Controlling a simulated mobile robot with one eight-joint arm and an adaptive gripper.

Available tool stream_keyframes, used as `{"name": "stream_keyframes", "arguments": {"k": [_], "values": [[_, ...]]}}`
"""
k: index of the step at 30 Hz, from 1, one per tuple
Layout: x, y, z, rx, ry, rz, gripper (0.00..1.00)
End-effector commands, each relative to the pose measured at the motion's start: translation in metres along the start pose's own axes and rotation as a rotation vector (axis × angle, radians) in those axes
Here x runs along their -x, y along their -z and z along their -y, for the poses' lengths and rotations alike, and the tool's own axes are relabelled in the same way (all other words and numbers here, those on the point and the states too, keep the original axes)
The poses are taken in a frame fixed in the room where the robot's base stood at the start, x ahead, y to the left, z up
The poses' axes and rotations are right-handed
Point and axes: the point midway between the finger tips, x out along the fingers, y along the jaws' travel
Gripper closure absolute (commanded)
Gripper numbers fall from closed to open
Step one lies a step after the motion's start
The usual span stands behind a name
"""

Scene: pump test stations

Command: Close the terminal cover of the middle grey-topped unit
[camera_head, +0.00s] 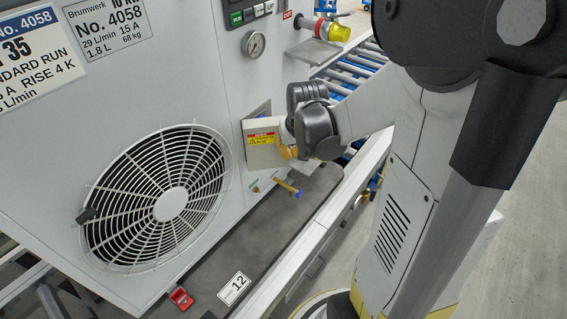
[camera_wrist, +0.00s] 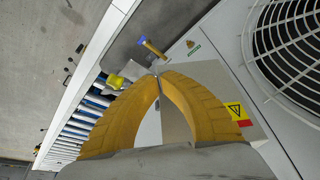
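The terminal cover (camera_head: 261,152) is a small pale box-like lid with a yellow and red warning label. It stands out from the white front panel of the unit (camera_head: 205,95), and a dark gap shows above it. My gripper (camera_head: 288,153) is at the cover's right edge, its yellow fingers partly hidden by the dark finger housings. In the wrist view, the gripper's fingertips (camera_wrist: 156,73) meet, and the cover (camera_wrist: 216,75) lies right behind and beside them. The fingers look shut against the cover's edge region; whether they touch it is unclear. The unit's top is out of view.
A fan grille (camera_head: 160,197) is left of the cover. A blue-handled brass valve (camera_head: 289,188) projects just below it. A gauge (camera_head: 254,44) and a yellow-capped fitting (camera_head: 338,32) are above. A roller conveyor (camera_head: 352,70) runs behind; open floor lies right.

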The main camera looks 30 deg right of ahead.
Motion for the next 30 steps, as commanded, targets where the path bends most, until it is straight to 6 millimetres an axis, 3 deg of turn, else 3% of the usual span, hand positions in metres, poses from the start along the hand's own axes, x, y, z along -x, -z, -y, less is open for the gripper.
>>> {"name": "stream_keyframes", "arguments": {"k": [9, 18, 30], "values": [[-0.015, 0.037, -0.023, 0.275, 0.102, 0.001, 1.0], [-0.026, 0.068, -0.03, 0.491, 0.182, 0.001, 1.0], [-0.033, 0.087, -0.031, 0.512, 0.188, 0.002, 1.0]]}}
